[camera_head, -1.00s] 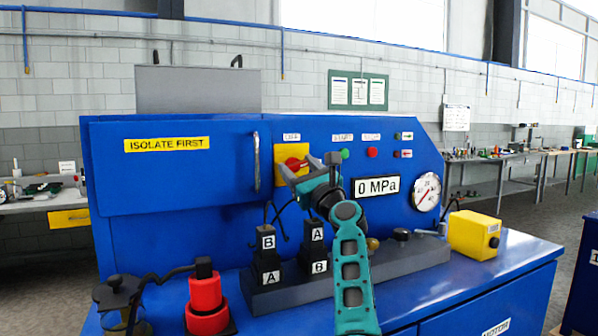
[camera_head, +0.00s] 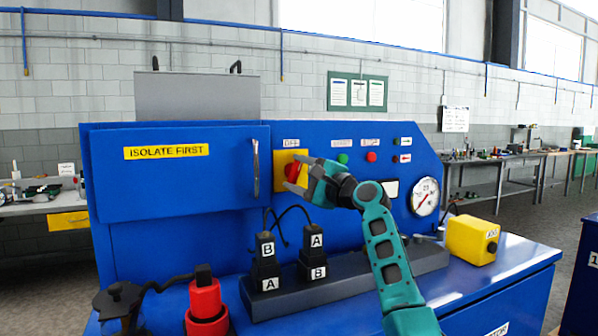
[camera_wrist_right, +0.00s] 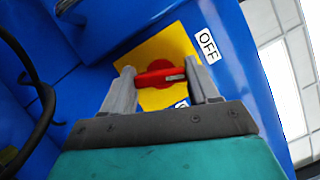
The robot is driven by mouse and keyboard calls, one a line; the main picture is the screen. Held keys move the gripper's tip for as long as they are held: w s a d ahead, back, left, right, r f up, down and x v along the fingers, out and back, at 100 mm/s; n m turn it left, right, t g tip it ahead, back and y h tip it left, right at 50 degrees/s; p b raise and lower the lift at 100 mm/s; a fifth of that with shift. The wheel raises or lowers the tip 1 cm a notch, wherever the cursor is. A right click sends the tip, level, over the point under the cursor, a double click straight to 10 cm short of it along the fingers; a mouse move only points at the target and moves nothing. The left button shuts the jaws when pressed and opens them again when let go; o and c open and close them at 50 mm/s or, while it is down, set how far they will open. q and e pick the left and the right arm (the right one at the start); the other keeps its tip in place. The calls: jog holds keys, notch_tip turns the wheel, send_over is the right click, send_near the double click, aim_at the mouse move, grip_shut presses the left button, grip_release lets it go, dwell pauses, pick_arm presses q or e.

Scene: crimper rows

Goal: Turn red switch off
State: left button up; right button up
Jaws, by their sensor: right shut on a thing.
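The red switch (camera_head: 291,171) is a rotary knob on a yellow plate (camera_head: 280,184) on the blue machine's front panel. In the right wrist view the red knob (camera_wrist_right: 160,73) sits between the two grey fingers, its handle reaching from one finger to the other. An "OFF" label (camera_wrist_right: 207,43) is beside the yellow plate. My right gripper (camera_head: 296,174) is at the knob with its fingers closed on it; it also shows in the right wrist view (camera_wrist_right: 163,80). My left gripper is not in view.
A blue cabinet door with a vertical handle (camera_head: 255,170) is left of the switch. Green (camera_head: 343,158) and red (camera_head: 371,157) buttons and a gauge (camera_head: 425,196) are to the right. Black A/B blocks (camera_head: 265,262) and a yellow box (camera_head: 473,238) stand on the ledge below.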

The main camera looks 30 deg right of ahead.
jog(key=shift+n+g, duration=0.5)
jog(key=shift+n, duration=0.7)
jog(key=shift+n+g, duration=0.3)
jog(key=shift+n, duration=0.6)
jog(key=o, duration=1.1)
jog(key=shift+c, duration=0.2)
jog(key=shift+s, duration=0.1)
jog(key=b+v, duration=0.1)
jog(key=v, duration=1.1)
jog(key=shift+s+b, duration=0.35)
jog(key=shift+b, duration=0.05)
jog(key=shift+d+r, duration=0.1)
